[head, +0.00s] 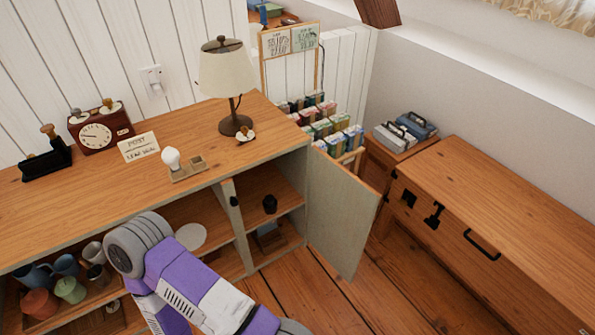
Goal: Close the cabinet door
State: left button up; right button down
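The wooden cabinet (90,211) stands along the panelled wall. Its pale door (340,211) stands wide open at the right end, swung out from the front over the floor. Neither gripper shows, and nothing visible touches the door.
A lamp (227,75), a red clock (98,130) and a card (138,147) stand on the cabinet top. Mugs and pots (70,290) fill the left shelves. A wooden chest (500,220) stands right of the door, with bare floor (380,295) between them.

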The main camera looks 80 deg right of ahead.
aim_at(343, 207)
jog(key=u, duration=0.75)
jog(key=k, duration=1.2)
jog(key=z, duration=2.4)
